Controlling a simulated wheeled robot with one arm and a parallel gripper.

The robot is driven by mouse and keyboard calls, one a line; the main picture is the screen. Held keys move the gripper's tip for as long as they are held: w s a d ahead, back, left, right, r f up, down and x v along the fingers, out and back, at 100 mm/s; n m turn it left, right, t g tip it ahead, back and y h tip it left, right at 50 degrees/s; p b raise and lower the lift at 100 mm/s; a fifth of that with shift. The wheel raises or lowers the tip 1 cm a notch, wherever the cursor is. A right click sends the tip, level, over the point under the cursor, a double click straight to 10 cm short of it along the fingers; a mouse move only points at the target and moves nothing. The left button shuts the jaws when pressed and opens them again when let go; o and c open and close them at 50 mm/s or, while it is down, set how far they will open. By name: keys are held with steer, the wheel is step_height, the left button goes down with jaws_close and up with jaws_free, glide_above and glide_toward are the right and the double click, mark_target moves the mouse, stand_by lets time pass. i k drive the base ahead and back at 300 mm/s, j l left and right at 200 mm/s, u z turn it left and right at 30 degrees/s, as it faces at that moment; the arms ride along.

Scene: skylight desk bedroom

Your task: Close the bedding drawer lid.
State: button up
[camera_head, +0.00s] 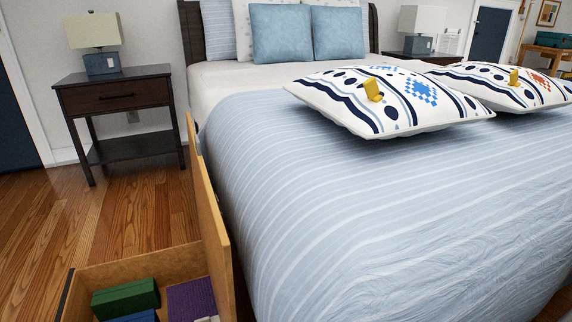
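The bedding drawer (160,262) is a light wooden box at the bottom left, on the floor beside the bed. Its lid (206,200) stands open, roughly upright along the bed's side, and the drawer's inside shows. A green folded item (126,299), a purple one (192,298) and a blue one (143,316) lie in it. The drawer's near part is cut off by the frame's lower edge. My gripper is not in view.
The bed (370,215) with a striped blue cover fills the right. Two patterned pillows (385,100) bearing small yellow blocks (373,90) lie on it. A dark nightstand (115,100) with a lamp (95,35) stands behind the drawer. Wooden floor (100,220) left of the drawer is clear.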

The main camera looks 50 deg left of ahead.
mark_target(217, 247)
steer(key=k+u, duration=0.1)
steer(key=u, duration=1.8)
steer(key=i+j+u, duration=0.1)
steer(key=i+u, duration=0.15)
steer(key=u, duration=0.25)
